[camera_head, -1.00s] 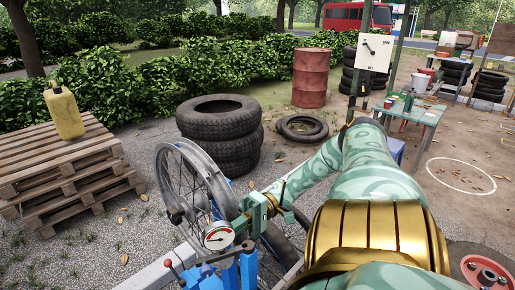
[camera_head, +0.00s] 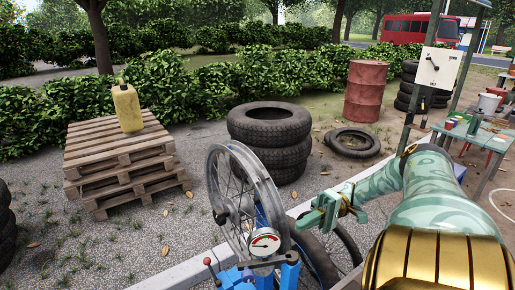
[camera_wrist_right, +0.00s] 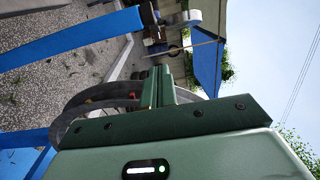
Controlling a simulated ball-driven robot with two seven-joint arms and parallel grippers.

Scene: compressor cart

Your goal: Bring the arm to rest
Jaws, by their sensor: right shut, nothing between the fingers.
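My right arm, pale green with a gold band, comes in from the right in the head view. Its right gripper (camera_head: 308,218) is shut and empty, to the right of and a little above a round pressure gauge (camera_head: 264,242) in the picture. The gauge sits on the blue compressor cart (camera_head: 288,276), beside a spoked wheel (camera_head: 240,200). In the right wrist view the gripper's two fingers (camera_wrist_right: 158,84) lie together with nothing between them. My left gripper is in neither view.
A lever with a red knob (camera_head: 207,262) stands left of the gauge. Stacked tires (camera_head: 270,125), a red barrel (camera_head: 366,92) and pallets (camera_head: 120,155) with a yellow canister (camera_head: 127,108) stand behind. A workbench (camera_head: 478,137) is at the right. Gravel lies open at the left.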

